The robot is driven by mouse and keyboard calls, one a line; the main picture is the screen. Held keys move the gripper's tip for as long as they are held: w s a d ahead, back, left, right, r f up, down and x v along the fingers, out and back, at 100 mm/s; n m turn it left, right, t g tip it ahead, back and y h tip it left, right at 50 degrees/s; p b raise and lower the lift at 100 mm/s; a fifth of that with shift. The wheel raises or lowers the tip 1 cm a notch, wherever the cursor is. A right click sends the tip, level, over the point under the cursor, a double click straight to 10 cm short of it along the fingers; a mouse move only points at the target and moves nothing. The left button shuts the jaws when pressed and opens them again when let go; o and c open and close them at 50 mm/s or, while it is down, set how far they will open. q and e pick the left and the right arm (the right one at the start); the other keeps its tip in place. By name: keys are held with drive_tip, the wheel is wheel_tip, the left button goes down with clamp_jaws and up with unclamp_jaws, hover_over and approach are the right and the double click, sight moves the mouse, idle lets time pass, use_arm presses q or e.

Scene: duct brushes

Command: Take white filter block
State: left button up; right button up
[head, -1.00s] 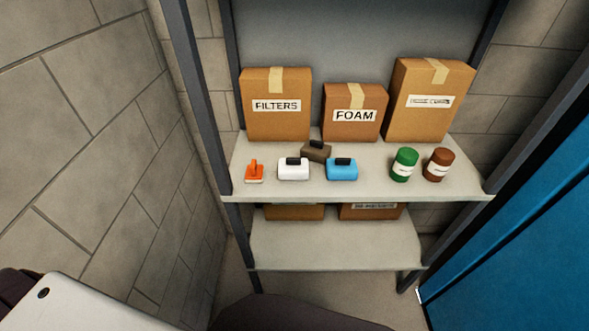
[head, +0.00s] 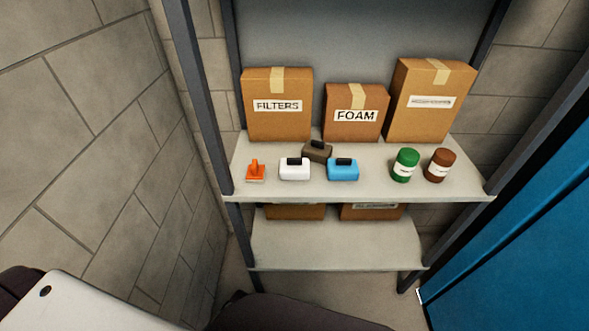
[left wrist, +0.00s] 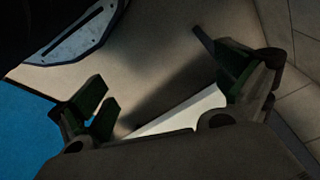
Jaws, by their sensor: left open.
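The white filter block (head: 294,170) with a black grip on top sits upright near the front of the upper shelf (head: 370,188), in the head view. It stands between an orange-handled tool (head: 255,171) on its left and a blue block (head: 342,170) on its right. A brown-grey block (head: 317,151) sits just behind. My left gripper (left wrist: 158,103) shows only in the left wrist view; its fingers are apart with nothing between them, far from the block. My right gripper is in neither view.
Boxes marked FILTERS (head: 278,112) and FOAM (head: 355,118) and a taller box (head: 430,105) line the shelf's back. Green (head: 404,165) and brown (head: 439,165) jars stand at right. Dark rack posts and a block wall (head: 95,150) bound the left; a blue panel (head: 520,230) bounds the right.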

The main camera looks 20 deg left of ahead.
use_arm(q)
drive_tip(key=w+a+r+m+t+y, duration=0.1)
drive_tip(key=w+r, duration=0.2)
drive_tip(key=r, duration=1.4)
drive_tip(key=w+r+m+t, duration=0.1)
drive_tip(key=w+r, duration=0.2)
drive_tip(key=r, duration=1.4)
drive_tip(key=w+a+r+m+t+y, duration=0.1)
drive_tip(key=w+r+m+t+y, duration=0.45)
drive_tip(key=w+m, duration=0.5)
drive_tip(key=w+d+r+m+t, duration=0.1)
drive_tip(key=d+r+m+t, duration=0.1)
drive_tip(key=m, duration=0.4)
drive_tip(key=w+d+r+m+t+h, duration=0.1)
drive_tip(key=w+d+r+m+t, duration=0.1)
drive_tip(key=m, duration=0.4)
drive_tip(key=w+d+r+m+t, duration=0.1)
drive_tip(key=d+r+m+t, duration=0.2)
drive_tip(key=d+m, duration=0.3)
drive_tip(key=shift+w+r+t, duration=0.25)
drive_tip(key=shift+r+t, duration=0.1)
drive_tip(key=shift+r, duration=0.35)
drive_tip(key=shift+w+a, duration=0.1)
